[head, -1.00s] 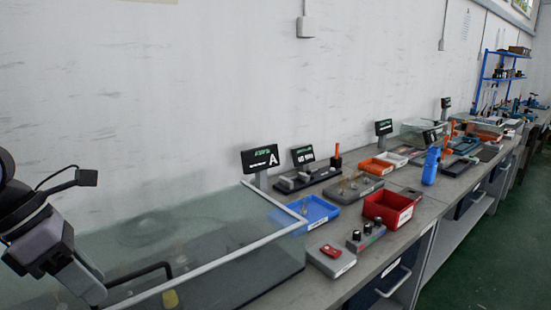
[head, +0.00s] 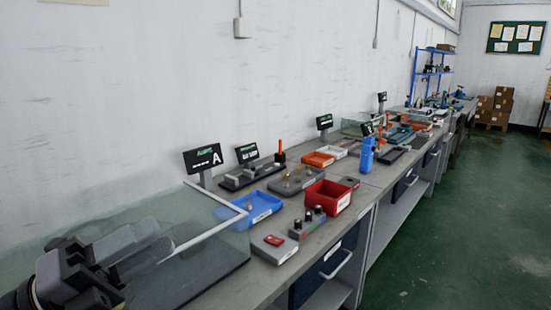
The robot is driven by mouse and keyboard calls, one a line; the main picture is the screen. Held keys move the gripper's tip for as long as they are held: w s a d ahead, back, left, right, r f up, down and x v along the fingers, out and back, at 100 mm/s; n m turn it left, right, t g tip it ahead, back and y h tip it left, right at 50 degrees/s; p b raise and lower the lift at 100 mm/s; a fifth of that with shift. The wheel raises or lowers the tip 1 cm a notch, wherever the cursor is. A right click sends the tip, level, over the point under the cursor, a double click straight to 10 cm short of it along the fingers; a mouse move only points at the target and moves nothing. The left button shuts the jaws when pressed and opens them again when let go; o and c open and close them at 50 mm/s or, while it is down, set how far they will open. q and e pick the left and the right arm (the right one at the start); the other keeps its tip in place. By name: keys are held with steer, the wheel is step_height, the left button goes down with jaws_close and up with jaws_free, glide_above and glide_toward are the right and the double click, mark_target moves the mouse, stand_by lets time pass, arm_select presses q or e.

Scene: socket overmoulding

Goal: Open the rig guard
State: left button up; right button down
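The rig guard (head: 212,232) is a clear glass box with a pale frame edge, at the left end of the bench. It looks closed over a dark base. My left gripper and wrist (head: 95,268) are at the lower left, in front of the guard's glass. The fingertips are not clear, so I cannot tell whether they are open or shut, or whether they touch the guard. A grey shape on the glass beside it looks like its reflection. My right gripper is not in view.
A display marked A (head: 203,158) stands behind the guard. To its right are a blue tray (head: 262,213), a grey box with a red button (head: 274,249), a knob box (head: 307,228) and a red bin (head: 328,200). The green floor (head: 450,240) at right is clear.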

arm_select(q)
steer(key=w+a+f+n+t+y, duration=0.1)
steer(key=a+f+n+t+y, duration=0.3)
steer(key=f+n+y, duration=0.6)
steer(key=w+a+f+n+t+y, duration=0.2)
steer(key=a+f+n+y, duration=0.35)
steer(key=n, duration=0.85)
steer(key=s+f+n+g+y, duration=0.45)
steer(key=s+f+g, duration=0.2)
steer(key=f, duration=0.35)
steer(key=s+d+f+n+g+h, duration=0.25)
steer(key=s+f+g, duration=0.6)
steer(key=s, duration=0.55)
steer(key=w+d+f+t+h, duration=0.1)
steer(key=w+d+f+t, duration=0.2)
steer(key=w+f+t, duration=0.3)
steer(key=shift+w+d+f+t, duration=0.25)
steer(key=shift+f+t, duration=0.75)
steer(key=shift+f, duration=0.55)
